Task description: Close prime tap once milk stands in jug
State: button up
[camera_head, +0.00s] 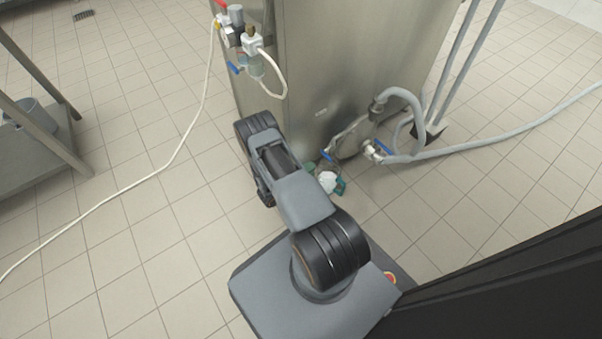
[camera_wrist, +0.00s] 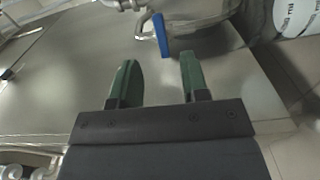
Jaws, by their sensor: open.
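My gripper (camera_wrist: 160,60) is open and empty, with green fingers. It also shows low beside the steel machine in the head view (camera_head: 326,176), partly hidden by my arm. In the wrist view a blue tap handle (camera_wrist: 160,35) stands just beyond the fingertips, in line with the gap and not between the fingers. A blue handle (camera_head: 327,155) also shows by the low pipework in the head view. A white jug with dark ml marks (camera_wrist: 296,14) is cut off at the wrist view's top right; white shows there, but I cannot make out a milk level.
The steel machine (camera_head: 345,50) stands directly ahead. Another blue handle (camera_head: 384,147) sits on a fitting with a thick grey hose (camera_head: 490,143) running right. A thin white hose (camera_head: 150,178) crosses the floor at left. The tiled floor at left is otherwise mostly clear.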

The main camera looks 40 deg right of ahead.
jog(key=shift+w+a+p, duration=0.15)
jog(key=shift+a+p, duration=0.2)
jog(key=shift+a, duration=1.7)
